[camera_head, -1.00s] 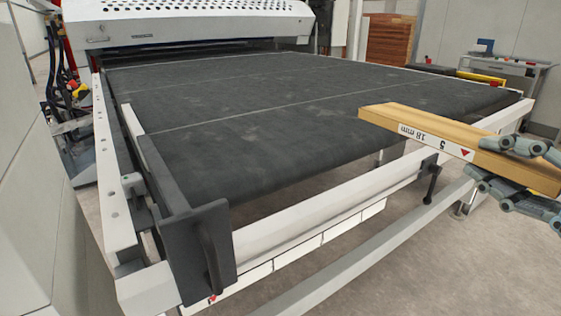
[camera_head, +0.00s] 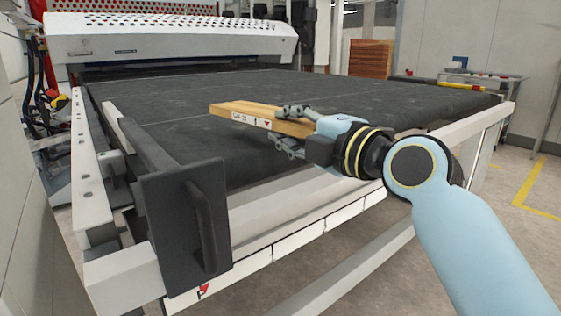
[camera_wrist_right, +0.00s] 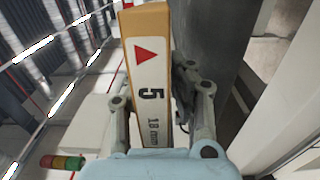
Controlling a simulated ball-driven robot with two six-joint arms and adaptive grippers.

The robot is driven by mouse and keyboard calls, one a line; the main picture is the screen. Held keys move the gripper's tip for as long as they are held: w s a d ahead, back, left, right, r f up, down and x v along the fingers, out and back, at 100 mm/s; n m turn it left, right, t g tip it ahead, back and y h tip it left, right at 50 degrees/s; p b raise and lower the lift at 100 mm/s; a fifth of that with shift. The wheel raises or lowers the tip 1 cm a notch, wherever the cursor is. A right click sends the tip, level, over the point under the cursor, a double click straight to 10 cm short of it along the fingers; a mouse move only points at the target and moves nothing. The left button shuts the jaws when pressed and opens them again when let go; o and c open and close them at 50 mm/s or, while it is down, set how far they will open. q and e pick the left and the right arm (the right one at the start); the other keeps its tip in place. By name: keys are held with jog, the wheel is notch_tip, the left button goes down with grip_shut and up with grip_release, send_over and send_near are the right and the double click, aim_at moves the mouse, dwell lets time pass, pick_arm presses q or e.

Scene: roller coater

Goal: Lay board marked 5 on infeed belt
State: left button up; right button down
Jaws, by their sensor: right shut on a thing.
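The board marked 5 (camera_head: 262,117) is a short light-wood piece with a white label along its edge. In the right wrist view the label on the board (camera_wrist_right: 150,85) shows a red triangle, "5" and "18 mm". My right gripper (camera_head: 290,127) is shut on the board's right end, one finger above and one below. The board appears over the front part of the dark infeed belt (camera_head: 340,95); I cannot tell whether it touches the belt. My left gripper is not in view.
The white perforated machine housing (camera_head: 170,38) stands behind the belt. A black bracket with a handle (camera_head: 185,215) is at the front left, beside a white side rail (camera_head: 88,165). A stack of brown boards (camera_head: 371,59) stands at the back. Much of the belt is bare.

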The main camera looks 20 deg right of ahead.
jog(key=shift+w+a+f, duration=0.3)
jog(key=shift+w+f, duration=0.2)
jog(key=shift+w, duration=0.2)
notch_tip(320, 180, down, 4)
jog(key=shift+b, duration=0.6)
jog(key=c, duration=1.2)
grip_release()
jog(key=shift+s, duration=0.1)
